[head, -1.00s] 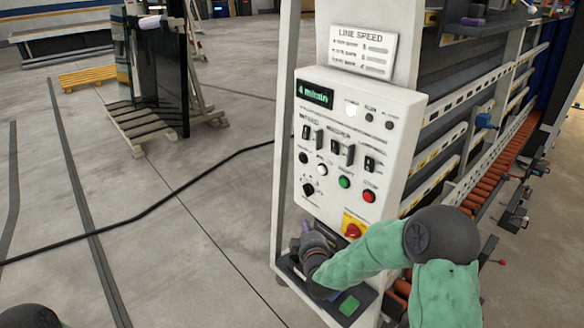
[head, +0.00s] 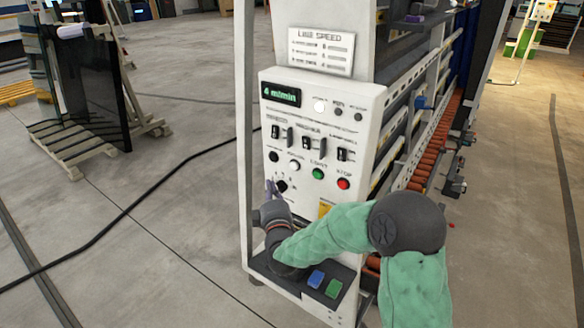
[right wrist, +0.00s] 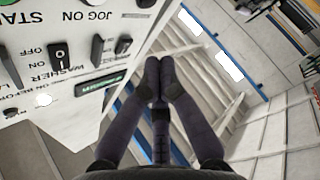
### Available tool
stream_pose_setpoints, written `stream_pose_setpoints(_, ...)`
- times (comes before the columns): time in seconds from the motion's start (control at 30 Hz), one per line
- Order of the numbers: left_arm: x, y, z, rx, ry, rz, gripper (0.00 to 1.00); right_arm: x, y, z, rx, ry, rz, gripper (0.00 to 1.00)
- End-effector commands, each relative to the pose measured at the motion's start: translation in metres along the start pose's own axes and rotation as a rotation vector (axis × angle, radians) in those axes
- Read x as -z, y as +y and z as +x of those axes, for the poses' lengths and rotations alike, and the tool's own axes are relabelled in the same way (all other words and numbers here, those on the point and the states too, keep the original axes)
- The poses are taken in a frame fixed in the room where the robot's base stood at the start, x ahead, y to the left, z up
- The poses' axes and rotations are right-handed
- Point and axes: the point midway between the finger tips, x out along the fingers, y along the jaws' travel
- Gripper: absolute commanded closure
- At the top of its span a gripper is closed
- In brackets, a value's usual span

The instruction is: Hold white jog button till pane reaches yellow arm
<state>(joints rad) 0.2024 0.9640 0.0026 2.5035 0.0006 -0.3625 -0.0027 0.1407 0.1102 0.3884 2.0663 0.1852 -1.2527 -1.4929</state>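The white jog button (head: 294,166) is on the control panel, between a black knob and the green button. My right gripper (head: 271,188) is in front of the panel's lower left, below and left of the jog button, and apart from it. In the right wrist view its two dark fingers (right wrist: 160,78) meet at the tips, with nothing between them. That view shows the panel upside down at the left, with the JOG ON label near the top edge. My left gripper is not in view. I cannot make out a pane in the washer or the yellow arm.
The panel carries a green button (head: 318,173), a red button (head: 343,184), black switches and a display reading 4 m/min (head: 281,94). An orange roller conveyor (head: 436,135) runs behind. A dark glass sheet (head: 100,88) leans on a rack at left.

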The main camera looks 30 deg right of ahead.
Motion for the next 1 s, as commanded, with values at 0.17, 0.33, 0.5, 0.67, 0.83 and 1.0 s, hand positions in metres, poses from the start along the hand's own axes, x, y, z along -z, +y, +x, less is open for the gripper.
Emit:
stream_pose_setpoints(0.17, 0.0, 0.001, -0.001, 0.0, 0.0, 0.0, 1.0, -0.012, 0.005, 0.012, -0.001, -0.003, 0.0, 1.0)
stream_pose_setpoints(0.33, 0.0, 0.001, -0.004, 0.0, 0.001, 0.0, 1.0, -0.027, 0.011, 0.027, -0.001, -0.004, 0.0, 1.0)
stream_pose_setpoints(0.5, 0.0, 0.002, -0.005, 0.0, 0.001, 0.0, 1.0, -0.041, 0.017, 0.042, -0.002, -0.003, -0.001, 1.0)
stream_pose_setpoints(0.67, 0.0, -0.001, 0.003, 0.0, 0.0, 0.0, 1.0, -0.051, 0.019, 0.052, -0.002, -0.002, 0.001, 1.0)
stream_pose_setpoints(0.83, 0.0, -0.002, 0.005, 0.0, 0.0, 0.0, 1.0, -0.056, 0.022, 0.057, 0.0, -0.001, 0.001, 1.0)
stream_pose_setpoints(1.0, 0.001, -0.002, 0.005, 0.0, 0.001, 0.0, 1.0, -0.056, 0.023, 0.059, 0.0, -0.001, 0.001, 1.0)
